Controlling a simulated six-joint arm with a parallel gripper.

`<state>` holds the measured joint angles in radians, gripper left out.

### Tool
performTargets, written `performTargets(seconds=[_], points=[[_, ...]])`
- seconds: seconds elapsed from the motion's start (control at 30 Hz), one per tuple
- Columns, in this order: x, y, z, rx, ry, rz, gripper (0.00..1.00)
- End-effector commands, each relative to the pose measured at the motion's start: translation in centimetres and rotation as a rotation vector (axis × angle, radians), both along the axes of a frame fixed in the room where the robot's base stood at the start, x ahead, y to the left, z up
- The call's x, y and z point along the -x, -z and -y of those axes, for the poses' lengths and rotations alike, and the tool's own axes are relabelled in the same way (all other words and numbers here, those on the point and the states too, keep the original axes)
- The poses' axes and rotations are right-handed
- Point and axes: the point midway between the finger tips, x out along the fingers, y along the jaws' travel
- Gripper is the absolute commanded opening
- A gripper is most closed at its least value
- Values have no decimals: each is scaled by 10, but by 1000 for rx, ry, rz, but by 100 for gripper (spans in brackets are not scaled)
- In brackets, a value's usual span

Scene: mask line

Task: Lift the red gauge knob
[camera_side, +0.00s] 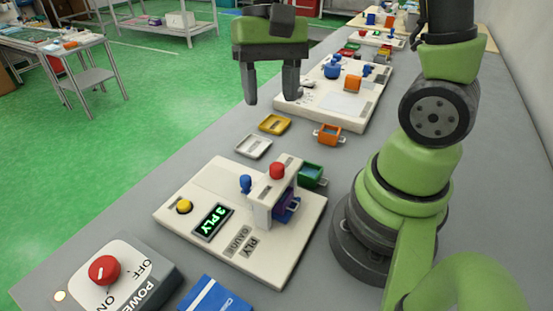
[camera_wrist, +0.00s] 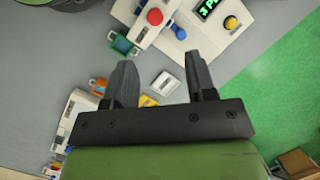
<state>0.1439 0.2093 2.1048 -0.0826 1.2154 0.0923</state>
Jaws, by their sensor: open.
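The red gauge knob (camera_side: 277,170) sits on top of the white raised block of the ply gauge station (camera_side: 290,262) in the side view. It also shows near the top of the wrist view (camera_wrist: 155,17). My gripper (camera_side: 268,98) is open and empty, pointing down, high above the table and beyond the station. In the wrist view the fingers (camera_wrist: 164,75) are spread apart with the knob ahead of them and nothing between them in their grasp.
A blue knob (camera_side: 246,183) stands beside the raised block. A yellow button (camera_side: 184,206) and a "3 PLY" display (camera_side: 213,220) are on the station. Green (camera_side: 312,174) and orange (camera_side: 329,134) bins, white (camera_side: 253,146) and yellow (camera_side: 275,124) trays lie nearby. A power box (camera_side: 130,278) stands in front.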

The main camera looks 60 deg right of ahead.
Motion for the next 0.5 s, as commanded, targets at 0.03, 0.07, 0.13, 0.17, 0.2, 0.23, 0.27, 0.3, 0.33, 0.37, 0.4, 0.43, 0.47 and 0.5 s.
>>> performTargets(seconds=[0.03,0.07,0.13,0.17,0.2,0.23,0.27,0.3,0.33,0.37,0.4,0.43,0.47,0.5], points=[[-2,9,2,-8,17,-51,51],[-3,13,3,-12,25,-73,51],[-4,19,4,-18,39,-111,51],[-4,21,4,-19,42,-120,51],[-5,23,4,-22,46,-131,51],[-4,25,4,-23,47,-136,51],[-4,27,4,-24,47,-139,51],[-3,29,3,-25,48,-142,51],[-2,32,2,-25,48,-143,51],[-1,35,1,-25,47,-143,51],[0,40,0,-25,47,-143,51],[2,44,-2,-24,46,-144,51],[3,48,-3,-23,47,-145,51],[5,55,-5,-24,45,-145,51]])
